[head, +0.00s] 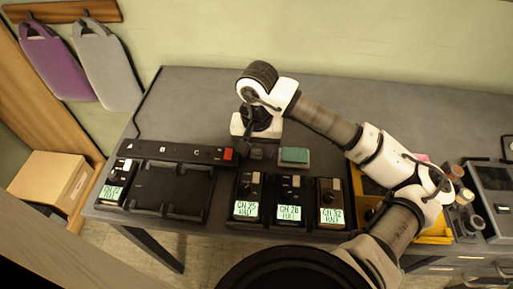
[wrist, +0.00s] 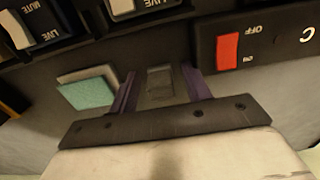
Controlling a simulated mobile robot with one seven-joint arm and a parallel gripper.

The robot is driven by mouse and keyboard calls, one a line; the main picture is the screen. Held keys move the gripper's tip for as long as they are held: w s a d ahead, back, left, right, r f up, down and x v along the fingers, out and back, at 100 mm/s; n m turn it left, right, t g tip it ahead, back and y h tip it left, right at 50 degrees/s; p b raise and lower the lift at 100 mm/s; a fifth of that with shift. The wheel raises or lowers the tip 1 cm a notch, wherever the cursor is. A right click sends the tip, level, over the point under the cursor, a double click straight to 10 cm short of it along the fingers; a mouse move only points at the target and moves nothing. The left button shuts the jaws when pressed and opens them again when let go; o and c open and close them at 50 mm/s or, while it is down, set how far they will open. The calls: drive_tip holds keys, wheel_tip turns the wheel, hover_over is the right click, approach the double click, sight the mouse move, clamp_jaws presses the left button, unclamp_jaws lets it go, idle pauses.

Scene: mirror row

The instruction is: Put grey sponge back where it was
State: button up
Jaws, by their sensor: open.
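My gripper (wrist: 160,88) is open in the wrist view, its two purple-edged fingers pointing down at the dark table. A small dark grey block (wrist: 160,78), which looks like the grey sponge, shows between the fingers; I cannot tell whether they touch it. In the head view the grey block (head: 264,152) is a dim patch beside my gripper (head: 244,148), just right of the power strip's red switch. A teal block with a pale grey side (head: 295,155) lies to its right, and it also shows left of the fingers in the wrist view (wrist: 86,92).
The black power strip (head: 170,152) with a red switch (wrist: 228,52) is close by. Several labelled units (head: 290,198) stand along the front edge, beside an empty black tray (head: 172,186). A yellow tray (head: 435,232) is under my arm. The table's back left is clear.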

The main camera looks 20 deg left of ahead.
sight(257, 146)
wheel_tip(257, 146, up, 12)
drive_tip(key=b, duration=0.1)
drive_tip(key=shift+r, duration=0.15)
idle(0.4)
